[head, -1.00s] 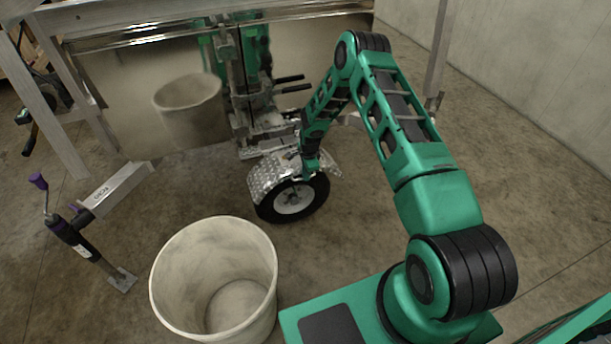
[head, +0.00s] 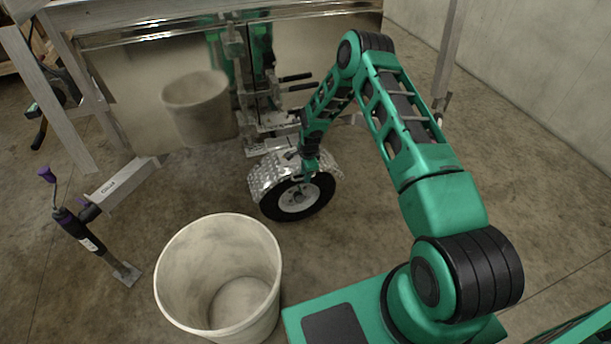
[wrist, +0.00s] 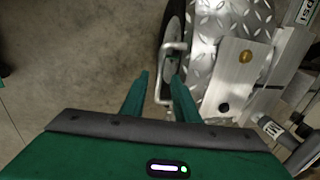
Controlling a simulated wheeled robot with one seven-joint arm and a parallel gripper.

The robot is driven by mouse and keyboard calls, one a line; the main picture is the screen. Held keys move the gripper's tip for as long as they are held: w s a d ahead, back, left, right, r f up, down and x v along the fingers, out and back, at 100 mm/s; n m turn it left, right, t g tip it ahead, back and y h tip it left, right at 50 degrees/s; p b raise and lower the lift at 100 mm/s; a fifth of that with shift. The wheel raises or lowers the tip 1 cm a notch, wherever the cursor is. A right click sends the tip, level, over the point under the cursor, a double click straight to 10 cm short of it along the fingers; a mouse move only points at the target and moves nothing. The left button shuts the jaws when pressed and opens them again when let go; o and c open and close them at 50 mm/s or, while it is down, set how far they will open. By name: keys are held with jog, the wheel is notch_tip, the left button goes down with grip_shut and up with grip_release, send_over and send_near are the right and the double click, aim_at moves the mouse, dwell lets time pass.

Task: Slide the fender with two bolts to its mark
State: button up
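The fender (head: 268,174) is silver diamond plate, arched over a black tyre with a pale hub (head: 298,198); its plate (wrist: 207,38) also shows in the wrist view. A flat bracket (wrist: 232,78) there has one brass bolt head (wrist: 245,57) and one dark round bolt or hole (wrist: 223,107). A U-shaped metal handle (wrist: 161,75) stands out at the fender's side. My gripper (wrist: 159,82) is open, its green fingers apart on either side of the handle's bar. In the head view my gripper (head: 310,168) is at the fender's top, fingertips unclear. I cannot make out the mark.
A pale round bin (head: 220,280) stands in front, left of my base. A purple-handled jack (head: 85,235) and a metal beam (head: 122,188) are at left. The shiny trailer side (head: 150,85) is behind the wheel. Floor right of the wheel is open.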

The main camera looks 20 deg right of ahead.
notch_tip(320, 180, up, 10)
jog(key=s, duration=0.2)
jog(key=shift+r, duration=0.25)
jog(key=shift+w, duration=0.1)
dwell(0.4)
